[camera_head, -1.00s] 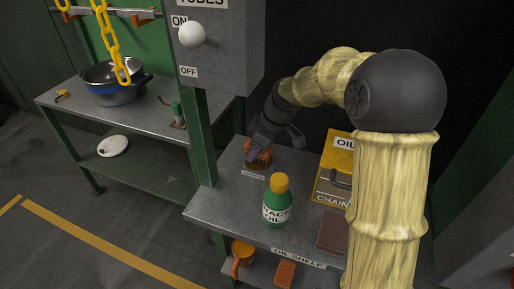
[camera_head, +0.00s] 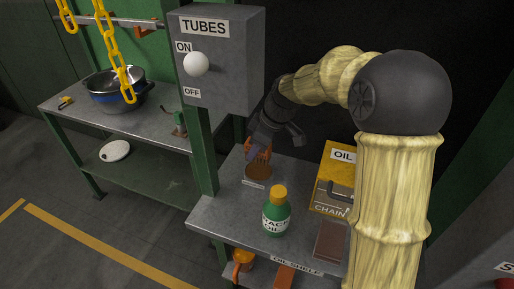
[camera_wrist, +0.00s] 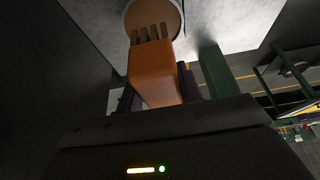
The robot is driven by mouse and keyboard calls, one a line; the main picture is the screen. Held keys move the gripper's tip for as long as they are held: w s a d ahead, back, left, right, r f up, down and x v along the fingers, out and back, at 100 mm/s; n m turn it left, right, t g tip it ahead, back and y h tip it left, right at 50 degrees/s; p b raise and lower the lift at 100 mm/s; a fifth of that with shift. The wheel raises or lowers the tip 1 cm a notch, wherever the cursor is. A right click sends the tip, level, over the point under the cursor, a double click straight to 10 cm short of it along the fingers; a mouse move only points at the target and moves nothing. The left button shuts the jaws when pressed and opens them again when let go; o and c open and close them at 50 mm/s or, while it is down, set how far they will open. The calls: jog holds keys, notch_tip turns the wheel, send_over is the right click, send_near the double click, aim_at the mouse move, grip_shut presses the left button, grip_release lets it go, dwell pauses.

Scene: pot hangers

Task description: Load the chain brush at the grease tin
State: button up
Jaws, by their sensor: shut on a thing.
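My gripper (camera_head: 259,150) is shut on the orange chain brush (camera_wrist: 154,72), which hangs with its bristles toward the grease tin. The brush also shows at the gripper's fingertips in the head view (camera_head: 268,148). The grease tin (camera_head: 258,172) is a low round brown tin on the grey shelf, behind a small white label. In the wrist view the tin's round rim (camera_wrist: 173,32) shows just beyond the bristles. The bristles overlap the tin in the picture; I cannot tell whether they touch the grease.
A green bottle with a yellow cap (camera_head: 276,212) stands in front of the tin. A green post (camera_head: 205,150) and grey TUBES box (camera_head: 220,60) stand close left.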

jog(key=shift+r+p, duration=0.75)
jog(key=shift+r, duration=0.45)
jog(key=shift+d, duration=0.1)
